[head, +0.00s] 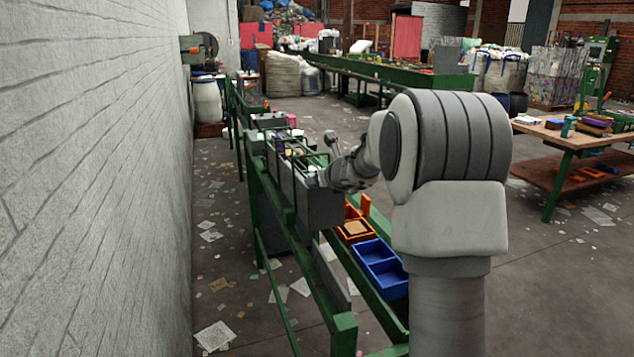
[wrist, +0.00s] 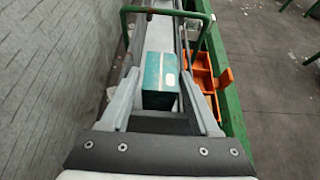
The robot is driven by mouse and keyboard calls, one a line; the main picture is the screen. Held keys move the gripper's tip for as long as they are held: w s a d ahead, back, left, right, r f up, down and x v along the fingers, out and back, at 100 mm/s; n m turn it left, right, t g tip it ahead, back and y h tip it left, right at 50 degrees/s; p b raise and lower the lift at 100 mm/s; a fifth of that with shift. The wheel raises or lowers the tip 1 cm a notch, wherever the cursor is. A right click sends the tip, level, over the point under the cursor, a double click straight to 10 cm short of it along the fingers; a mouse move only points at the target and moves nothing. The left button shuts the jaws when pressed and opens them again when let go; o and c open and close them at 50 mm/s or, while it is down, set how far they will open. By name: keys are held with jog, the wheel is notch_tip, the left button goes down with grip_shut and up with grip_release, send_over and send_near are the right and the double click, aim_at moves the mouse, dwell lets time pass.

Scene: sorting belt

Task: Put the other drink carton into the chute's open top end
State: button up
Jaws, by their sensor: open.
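A teal drink carton (wrist: 160,80) with a white patch shows in the wrist view, between the two fingers of my gripper (wrist: 158,100). The fingers stand apart on either side of it, and I cannot tell whether either one touches it. It is inside a long grey trough (wrist: 162,32) with a green hoop (wrist: 165,11) across it. In the head view my gripper (head: 326,177) is at the near end of the grey trough (head: 322,208), and the carton is not clearly visible there. I cannot make out the chute's open top end for certain.
Orange bins (head: 355,229) and a blue divided bin (head: 381,267) sit to the right of the trough, along the green frame (head: 343,328). A white brick wall (head: 90,180) runs along the left. A table with several objects (head: 570,138) stands at the right. Papers litter the floor.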

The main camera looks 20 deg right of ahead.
jog(key=v, duration=0.7)
jog(key=shift+s+r+p, duration=0.15)
jog(key=shift+s+p, duration=0.1)
jog(key=shift+p, duration=0.05)
jog(key=s+a+r+n+g+y, duration=0.1)
jog(key=s+a+r+n+y, duration=0.1)
jog(key=s+a+n, duration=0.6)
jog(key=s+a+r+n+g+y, duration=0.1)
jog(key=s+a+r+n+y, duration=0.15)
jog(key=s+a+n, duration=0.65)
jog(key=s+d+f+n+g+h, duration=0.1)
jog(key=s+f+n+g+h, duration=0.15)
jog(key=s+n, duration=0.75)
jog(key=s+d+f+n+g+h, duration=0.2)
jog(key=s+f+n, duration=0.2)
jog(key=s+n, duration=0.55)
notch_tip(320, 180, up, 6)
jog(key=p, duration=0.6)
jog(key=shift+s+a+r, duration=0.2)
jog(key=shift+s+a, duration=0.1)
jog(key=shift+s, duration=0.05)
